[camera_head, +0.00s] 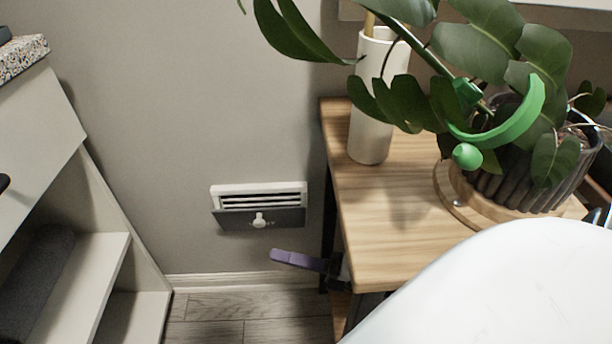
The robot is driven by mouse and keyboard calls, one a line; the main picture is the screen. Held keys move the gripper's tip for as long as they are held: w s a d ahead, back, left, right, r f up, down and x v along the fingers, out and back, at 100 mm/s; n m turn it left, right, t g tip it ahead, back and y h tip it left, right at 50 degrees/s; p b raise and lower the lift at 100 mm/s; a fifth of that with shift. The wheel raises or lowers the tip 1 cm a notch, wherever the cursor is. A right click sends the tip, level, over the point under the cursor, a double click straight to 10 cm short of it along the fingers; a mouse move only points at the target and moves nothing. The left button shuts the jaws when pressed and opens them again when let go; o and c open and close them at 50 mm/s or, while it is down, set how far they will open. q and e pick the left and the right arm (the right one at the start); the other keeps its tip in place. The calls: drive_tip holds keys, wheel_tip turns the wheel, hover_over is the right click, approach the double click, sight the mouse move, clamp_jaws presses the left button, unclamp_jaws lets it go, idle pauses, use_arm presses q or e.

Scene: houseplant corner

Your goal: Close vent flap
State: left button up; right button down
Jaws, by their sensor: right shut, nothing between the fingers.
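The vent (258,195) is a white slatted frame low on the grey wall. Its dark grey flap (285,217) hangs open below the slats, tilted outward, with a white knob (259,220) at its middle. The slats show above it. My right gripper (277,256) has purple fingertips, shut and empty. It points left, below and right of the flap, apart from it in the picture. Its rear part is hidden by the wooden table's left edge. My left gripper is not in view.
The wooden table (400,240) stands right of the vent with a white vase (369,135), a potted plant (525,180) and a green clip (520,115). A white shelf unit (95,270) stands left. Floor (240,305) and wall before the vent are clear. My white arm covers the lower right.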

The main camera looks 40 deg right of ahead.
sight(261, 225)
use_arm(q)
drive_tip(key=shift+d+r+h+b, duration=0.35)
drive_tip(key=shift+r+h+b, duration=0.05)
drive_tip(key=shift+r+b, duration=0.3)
use_arm(e)
drive_tip(key=shift+w+d+r, duration=0.1)
drive_tip(key=shift+w+r, duration=0.2)
drive_tip(key=shift+w, duration=0.65)
drive_tip(key=shift+w+r, duration=0.25)
drive_tip(key=shift+w, duration=0.65)
drive_tip(key=shift+w+d+r, duration=0.1)
drive_tip(key=shift+w+r, duration=0.2)
drive_tip(key=shift+w, duration=0.65)
